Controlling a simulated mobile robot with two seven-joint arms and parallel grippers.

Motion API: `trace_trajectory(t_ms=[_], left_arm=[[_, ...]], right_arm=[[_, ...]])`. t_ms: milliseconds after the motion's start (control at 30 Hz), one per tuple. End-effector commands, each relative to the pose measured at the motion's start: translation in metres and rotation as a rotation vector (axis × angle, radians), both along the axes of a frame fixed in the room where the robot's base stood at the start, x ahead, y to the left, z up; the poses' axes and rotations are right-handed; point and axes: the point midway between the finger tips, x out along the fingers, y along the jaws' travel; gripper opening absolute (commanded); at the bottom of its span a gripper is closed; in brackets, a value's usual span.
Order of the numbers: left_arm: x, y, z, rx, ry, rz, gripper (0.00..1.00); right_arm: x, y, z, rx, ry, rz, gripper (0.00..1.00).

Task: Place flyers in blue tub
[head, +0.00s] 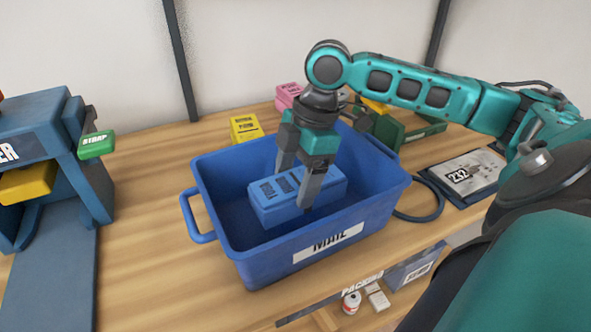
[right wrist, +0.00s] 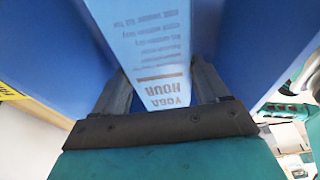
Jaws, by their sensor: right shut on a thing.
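The blue tub (head: 265,262) with a "MAIL" label stands on the wooden table. My right gripper (head: 296,190) reaches down into the tub from above. It is shut on a light blue block of flyers (head: 270,207), which is inside the tub's walls. In the right wrist view the flyers (right wrist: 155,45) sit between the two fingers, with "YOGA HOUR" print on the near end. Whether the block touches the tub floor is hidden. A yellow flyer block (head: 245,128) and a pink one (head: 288,95) lie on the table behind the tub. My left gripper is out of view.
A blue machine (head: 45,140) with a green "STRAP" tag (head: 96,145) stands at the left. A dark green holder (head: 395,132) is behind the tub. A scale reading "232" (head: 462,175) lies to the right. A shelf with a can (head: 351,302) is below the front edge.

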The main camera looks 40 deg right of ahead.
Motion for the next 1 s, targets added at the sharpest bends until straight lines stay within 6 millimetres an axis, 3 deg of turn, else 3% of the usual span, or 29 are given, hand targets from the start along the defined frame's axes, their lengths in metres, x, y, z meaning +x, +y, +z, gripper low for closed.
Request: trace_trajectory(t_ms=[67, 100, 300, 567, 733, 1000], left_arm=[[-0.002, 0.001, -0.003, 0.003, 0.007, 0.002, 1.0], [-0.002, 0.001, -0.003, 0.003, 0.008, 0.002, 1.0], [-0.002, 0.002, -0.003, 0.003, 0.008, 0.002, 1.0], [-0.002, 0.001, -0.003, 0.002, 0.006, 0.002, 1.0], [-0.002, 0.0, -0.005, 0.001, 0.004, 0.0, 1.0], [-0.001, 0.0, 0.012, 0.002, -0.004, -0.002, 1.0]], right_arm=[[0.0, 0.0, 0.001, 0.0, -0.003, -0.001, 0.2], [0.0, 0.0, 0.0, 0.0, -0.001, 0.0, 0.78], [0.0, 0.0, 0.0, 0.0, -0.001, 0.0, 0.97], [0.0, 0.0, 0.001, 0.0, -0.001, 0.0, 0.99], [0.001, 0.0, 0.012, -0.001, -0.006, 0.0, 0.99], [-0.003, -0.016, 0.073, -0.002, -0.006, -0.003, 0.99]])
